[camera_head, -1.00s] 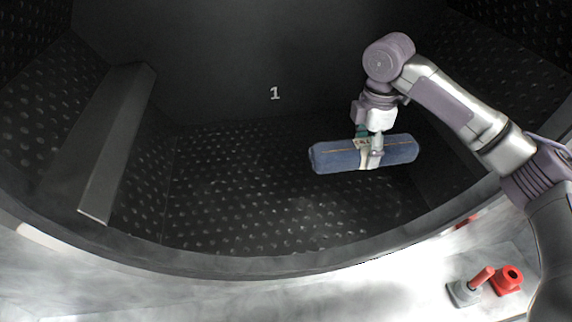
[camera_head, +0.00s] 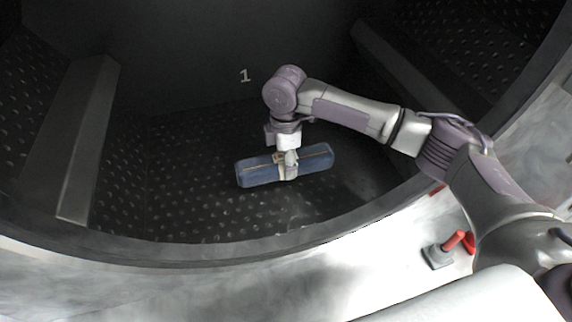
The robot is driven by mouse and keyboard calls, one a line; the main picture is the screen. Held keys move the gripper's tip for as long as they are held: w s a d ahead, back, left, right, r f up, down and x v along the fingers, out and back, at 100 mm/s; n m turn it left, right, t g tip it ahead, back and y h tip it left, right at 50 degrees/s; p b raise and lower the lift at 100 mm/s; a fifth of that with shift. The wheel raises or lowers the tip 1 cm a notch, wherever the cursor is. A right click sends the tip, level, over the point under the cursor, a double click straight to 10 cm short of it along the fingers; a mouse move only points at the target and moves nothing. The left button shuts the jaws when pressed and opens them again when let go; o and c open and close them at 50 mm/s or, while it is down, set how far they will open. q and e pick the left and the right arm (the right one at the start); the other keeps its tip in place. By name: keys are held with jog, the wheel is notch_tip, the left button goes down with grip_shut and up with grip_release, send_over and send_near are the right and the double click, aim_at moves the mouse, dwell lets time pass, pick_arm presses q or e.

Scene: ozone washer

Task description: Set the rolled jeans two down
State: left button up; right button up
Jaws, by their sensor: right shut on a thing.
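The rolled jeans (camera_head: 257,173) are a long blue roll with an orange seam line, inside the dark washer drum. My right gripper (camera_head: 288,172) points down and is shut around the middle of the roll. The roll lies nearly level, its right end slightly higher in the picture. I cannot tell whether its underside touches the drum floor. My left gripper is not in view.
The drum (camera_head: 180,190) has a perforated dark floor and a back wall marked 1. A raised rib (camera_head: 88,140) stands at the left and another (camera_head: 425,85) at the upper right. A red-handled grey part (camera_head: 438,256) sits outside the rim.

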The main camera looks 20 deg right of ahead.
notch_tip(320, 180, down, 2)
jog(key=shift+f+p, duration=0.1)
jog(key=shift+p, duration=0.2)
jog(key=shift+f, duration=0.25)
jog(key=o, duration=1.5)
jog(key=shift+f, duration=0.1)
jog(key=shift+c, duration=0.2)
notch_tip(320, 180, up, 12)
jog(key=b, duration=0.3)
